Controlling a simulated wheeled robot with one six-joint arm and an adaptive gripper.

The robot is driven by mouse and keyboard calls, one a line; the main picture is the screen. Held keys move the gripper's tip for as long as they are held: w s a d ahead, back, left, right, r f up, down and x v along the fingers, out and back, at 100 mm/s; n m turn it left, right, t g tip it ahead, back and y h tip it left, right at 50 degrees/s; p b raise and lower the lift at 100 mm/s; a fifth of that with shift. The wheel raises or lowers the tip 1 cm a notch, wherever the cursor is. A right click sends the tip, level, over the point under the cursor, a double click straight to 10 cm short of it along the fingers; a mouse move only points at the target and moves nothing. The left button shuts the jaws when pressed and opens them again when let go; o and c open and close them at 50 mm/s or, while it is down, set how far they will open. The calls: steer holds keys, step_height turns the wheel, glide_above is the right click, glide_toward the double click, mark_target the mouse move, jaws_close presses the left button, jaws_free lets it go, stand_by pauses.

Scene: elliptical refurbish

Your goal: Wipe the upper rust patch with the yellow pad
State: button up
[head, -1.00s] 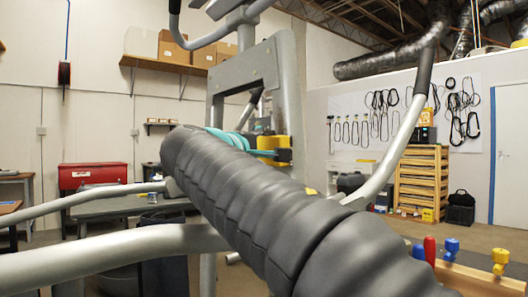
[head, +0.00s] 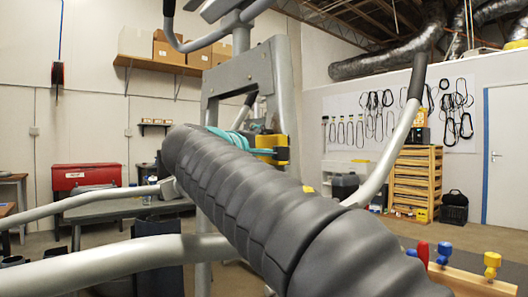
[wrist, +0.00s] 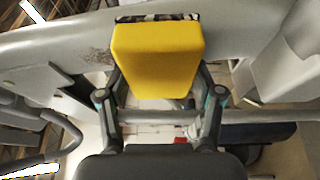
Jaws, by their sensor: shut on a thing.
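The yellow pad (wrist: 155,60) is held between the two fingers of my gripper (wrist: 158,95) in the wrist view, with a dark speckled strip at its far edge. Behind it runs a light grey beam. A brownish rust patch (wrist: 97,57) shows on the beam just left of the pad. I cannot tell whether the pad touches the beam. In the head view, yellow (head: 272,141) shows beside the grey machine frame (head: 285,90), but my dark arm hides most of my gripper there. The rust is not discernible in the head view.
Grey handlebars (head: 400,130) rise on the right, and a grey tube (head: 110,262) crosses the lower left. A wooden rack with coloured pegs (head: 470,278) stands at lower right. A red toolbox (head: 87,176), a wooden drawer unit (head: 417,175) and shelf boxes stand farther back.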

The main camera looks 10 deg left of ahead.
mark_target(269, 108)
steer(key=shift+w+a+r, duration=0.1)
steer(key=shift+w+r, duration=0.05)
steer(key=shift+r, duration=1.45)
steer(key=shift+w+a+r, duration=0.1)
steer(key=shift+r, duration=1.55)
steer(key=shift+w+a+r, duration=0.1)
steer(key=shift+w+r, duration=0.05)
steer(key=shift+r, duration=1.45)
steer(key=shift+f, duration=0.1)
